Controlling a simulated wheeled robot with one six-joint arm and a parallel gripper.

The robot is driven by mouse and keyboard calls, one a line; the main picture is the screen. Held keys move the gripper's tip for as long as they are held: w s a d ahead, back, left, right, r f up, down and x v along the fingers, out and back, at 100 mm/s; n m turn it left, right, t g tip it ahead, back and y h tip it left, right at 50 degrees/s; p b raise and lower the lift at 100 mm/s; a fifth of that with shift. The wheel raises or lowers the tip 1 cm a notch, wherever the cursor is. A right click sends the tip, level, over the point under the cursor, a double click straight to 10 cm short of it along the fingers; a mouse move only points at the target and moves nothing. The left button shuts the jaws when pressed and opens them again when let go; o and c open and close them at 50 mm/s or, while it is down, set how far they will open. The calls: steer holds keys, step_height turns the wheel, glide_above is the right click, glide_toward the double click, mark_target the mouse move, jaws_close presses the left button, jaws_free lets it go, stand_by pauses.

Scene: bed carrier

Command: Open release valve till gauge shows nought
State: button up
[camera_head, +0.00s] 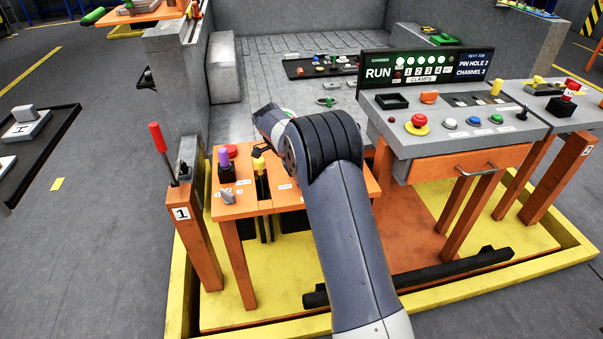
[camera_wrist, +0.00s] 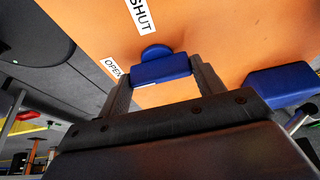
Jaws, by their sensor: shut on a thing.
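A blue valve handle (camera_wrist: 160,70) with a rounded hub sits against an orange panel (camera_wrist: 225,30) in the wrist view. My gripper (camera_wrist: 163,77) has one dark finger at each end of the handle and is shut on it. A white SHUT label (camera_wrist: 140,15) lies above the handle and an OPEN label (camera_wrist: 111,68) to its left. In the head view my arm hides the handle and most of the gripper. I cannot make out a gauge dial or its reading in either view.
Another blue part (camera_wrist: 280,87) is close to the right finger. In the head view, an orange stand (camera_head: 237,203) with knobs is left of my arm. A grey control console (camera_head: 450,135) with a RUN display (camera_head: 425,68) stands right. A yellow-rimmed platform (camera_head: 545,260) surrounds their legs.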

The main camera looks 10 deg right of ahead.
stand_by(0.4)
steer(key=o, duration=1)
steer(key=p+v, duration=0.1)
steer(key=v, duration=0.9)
steer(key=shift+a+r+p, duration=0.15)
steer(key=shift+r+p, duration=0.15)
steer(key=shift+r, duration=0.1)
steer(key=shift+f, duration=0.1)
steer(key=b+x, duration=0.1)
steer(key=x, duration=1)
steer(key=shift+b, duration=0.3)
